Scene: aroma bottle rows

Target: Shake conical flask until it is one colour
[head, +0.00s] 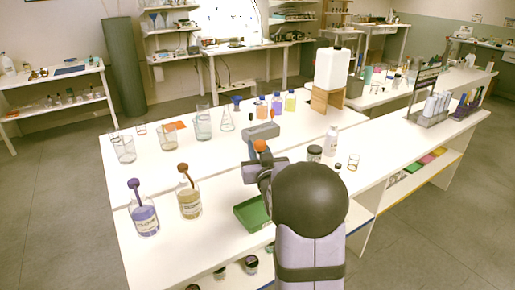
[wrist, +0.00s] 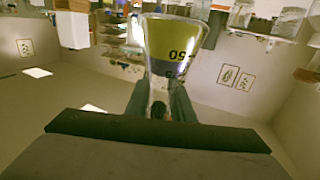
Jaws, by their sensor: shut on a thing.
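The conical flask (wrist: 172,40) is in my gripper. In the wrist view its wide part is at the top and its neck points down between the fingers. A yellow-olive layer fills most of the wide part, with a narrow dark purplish band (wrist: 167,68) towards the neck, so more than one colour shows. Dark scale marks are on the glass. My gripper (wrist: 160,100) is shut on the neck.
A green tray (head: 246,214) lies beside my arm. Two labelled bottles with droppers, purple (head: 145,220) and yellow (head: 189,204), stand at left. A white bottle (head: 331,140) stands right. The bench's left middle is clear.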

